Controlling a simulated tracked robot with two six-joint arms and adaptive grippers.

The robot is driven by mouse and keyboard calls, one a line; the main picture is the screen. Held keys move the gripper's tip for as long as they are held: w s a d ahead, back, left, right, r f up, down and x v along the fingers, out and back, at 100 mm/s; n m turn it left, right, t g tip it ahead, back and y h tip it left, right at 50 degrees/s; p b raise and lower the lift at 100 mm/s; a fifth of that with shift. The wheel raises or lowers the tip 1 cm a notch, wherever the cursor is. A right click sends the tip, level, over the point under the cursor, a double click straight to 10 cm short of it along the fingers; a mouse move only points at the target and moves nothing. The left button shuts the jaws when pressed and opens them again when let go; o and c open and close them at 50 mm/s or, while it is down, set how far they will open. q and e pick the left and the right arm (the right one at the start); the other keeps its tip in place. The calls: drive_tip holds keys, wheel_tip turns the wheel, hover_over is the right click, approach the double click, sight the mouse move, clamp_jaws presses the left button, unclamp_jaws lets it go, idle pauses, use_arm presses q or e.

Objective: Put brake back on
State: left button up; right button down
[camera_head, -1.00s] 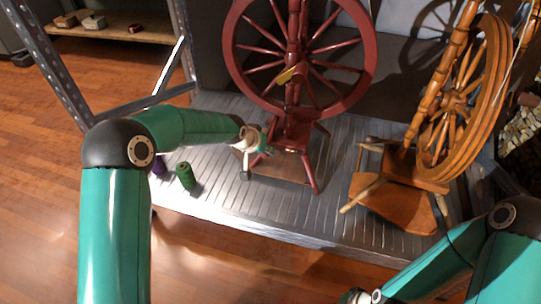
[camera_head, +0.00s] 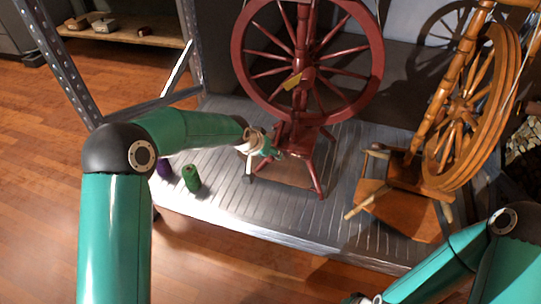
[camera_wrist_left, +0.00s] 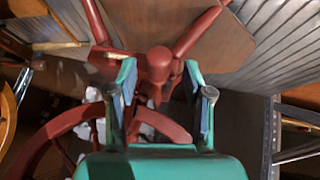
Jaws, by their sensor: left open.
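A red spinning wheel (camera_head: 308,90) stands on the grey ribbed platform, with a small yellowish piece (camera_head: 293,82) in front of its hub. I cannot tell whether that piece is the brake. My left gripper (camera_head: 272,150) is low in front of the wheel's red base. In the left wrist view its fingers (camera_wrist_left: 160,88) are open, with a rounded red wooden part (camera_wrist_left: 158,62) beyond and between them; contact is unclear. Nothing is clearly held. My right gripper (camera_head: 358,298) is partly cut off at the bottom edge, and its jaws cannot be made out.
A light-brown wooden spinning wheel (camera_head: 462,115) stands to the right on the same platform (camera_head: 235,215). A green spool (camera_head: 191,178) and a purple spool (camera_head: 164,168) stand at the left. A metal shelf post (camera_head: 62,70) rises at far left.

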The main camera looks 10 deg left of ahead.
use_arm(q)
drive_tip(key=v, duration=1)
drive_tip(key=shift+s, duration=0.25)
drive_tip(key=shift+a+r, duration=0.1)
drive_tip(key=shift+a, duration=0.05)
drive_tip(key=shift+a, duration=0.1)
